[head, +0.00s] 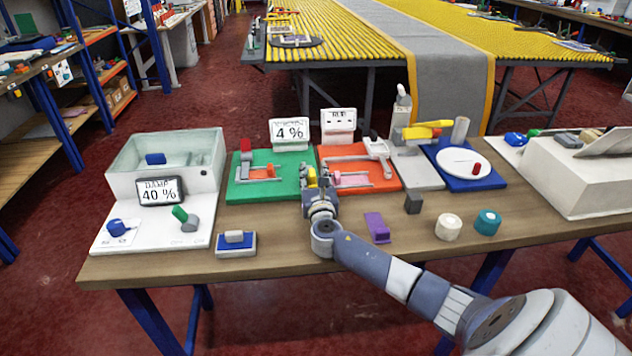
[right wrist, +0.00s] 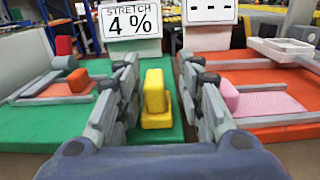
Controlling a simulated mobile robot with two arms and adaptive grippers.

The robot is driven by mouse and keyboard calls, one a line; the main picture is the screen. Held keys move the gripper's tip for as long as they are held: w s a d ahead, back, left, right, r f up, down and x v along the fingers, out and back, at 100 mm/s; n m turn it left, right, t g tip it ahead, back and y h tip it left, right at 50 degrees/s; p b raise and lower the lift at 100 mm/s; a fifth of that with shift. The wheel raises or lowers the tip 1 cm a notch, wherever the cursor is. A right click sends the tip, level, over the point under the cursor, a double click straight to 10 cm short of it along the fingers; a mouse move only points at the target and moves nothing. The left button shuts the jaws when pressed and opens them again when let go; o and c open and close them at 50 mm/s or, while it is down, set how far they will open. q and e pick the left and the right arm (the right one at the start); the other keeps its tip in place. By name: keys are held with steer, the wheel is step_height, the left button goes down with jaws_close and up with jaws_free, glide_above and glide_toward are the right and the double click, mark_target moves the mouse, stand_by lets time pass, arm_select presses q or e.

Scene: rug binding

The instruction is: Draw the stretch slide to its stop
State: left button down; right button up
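The green stretch board (head: 240,187) stands on the bench under a sign (head: 290,132) reading 4 %; the right wrist view shows the sign (right wrist: 131,20) as "STRETCH 4 %". An upright yellow block (right wrist: 155,98), probably the slide's grip, stands at the board's right side. My right gripper (head: 313,184) is at this edge. In the right wrist view its fingers (right wrist: 158,75) are open, one on each side of the yellow block, with visible gaps. A small red-orange block (right wrist: 78,80) lies between grey rails to the left. My left gripper is out of view.
An orange board (head: 385,184) with grey rails and a pink block (right wrist: 229,95) stands close on the right. A purple block (head: 377,228), a dark cube (head: 413,203) and two rolls (head: 449,227) lie in front. A damp tester (head: 160,191) stands left.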

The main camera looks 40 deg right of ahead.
steer(key=v, duration=1.2)
steer(key=shift+d, duration=0.1)
